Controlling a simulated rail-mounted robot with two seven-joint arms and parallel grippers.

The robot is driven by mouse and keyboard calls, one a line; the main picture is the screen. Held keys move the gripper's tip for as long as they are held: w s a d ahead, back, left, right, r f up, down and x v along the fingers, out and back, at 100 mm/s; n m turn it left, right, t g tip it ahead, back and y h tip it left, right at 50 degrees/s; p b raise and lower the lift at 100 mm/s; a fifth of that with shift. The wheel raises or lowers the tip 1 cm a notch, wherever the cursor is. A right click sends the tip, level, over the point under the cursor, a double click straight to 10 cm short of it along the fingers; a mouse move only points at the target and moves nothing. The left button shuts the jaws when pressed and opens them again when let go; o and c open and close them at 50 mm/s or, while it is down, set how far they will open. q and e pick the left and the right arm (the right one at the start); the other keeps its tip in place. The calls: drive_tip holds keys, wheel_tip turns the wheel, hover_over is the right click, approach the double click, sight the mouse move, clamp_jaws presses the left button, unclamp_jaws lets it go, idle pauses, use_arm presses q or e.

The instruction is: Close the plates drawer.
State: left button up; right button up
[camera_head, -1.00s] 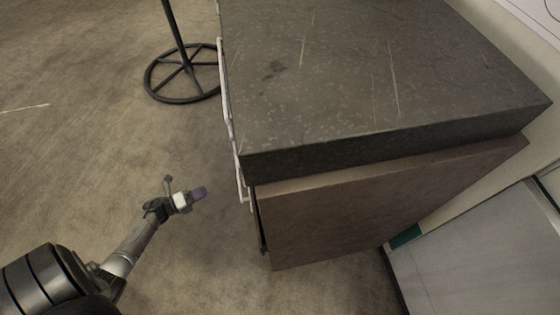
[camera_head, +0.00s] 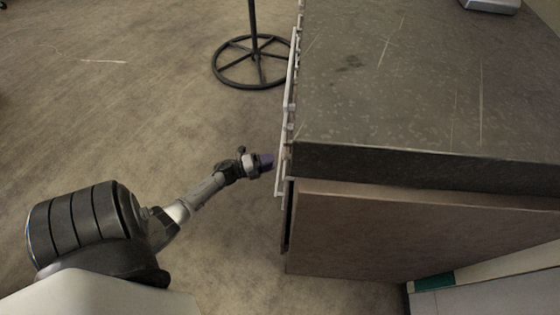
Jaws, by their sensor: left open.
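The cabinet (camera_head: 400,235) with a dark speckled stone top (camera_head: 400,90) stands to the right. Its drawer fronts face left and are seen almost edge-on; pale bar handles (camera_head: 287,100) run along that side. I cannot tell which drawer is the plates drawer or how far any is out. My left gripper (camera_head: 270,161) is open, at the near end of the handles, just left of the cabinet front. I cannot tell whether it touches a handle. My right gripper is not in view.
A black stand with a round spoked base (camera_head: 250,62) is on the floor behind the gripper. A grey object (camera_head: 490,4) sits at the far right of the top. A pale unit (camera_head: 480,298) is at lower right. The floor (camera_head: 110,110) at left is clear.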

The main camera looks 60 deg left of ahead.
sight(280, 158)
use_arm(q)
drive_tip(key=shift+b+x, duration=0.55)
drive_tip(key=shift+x, duration=1.7)
clamp_jaws()
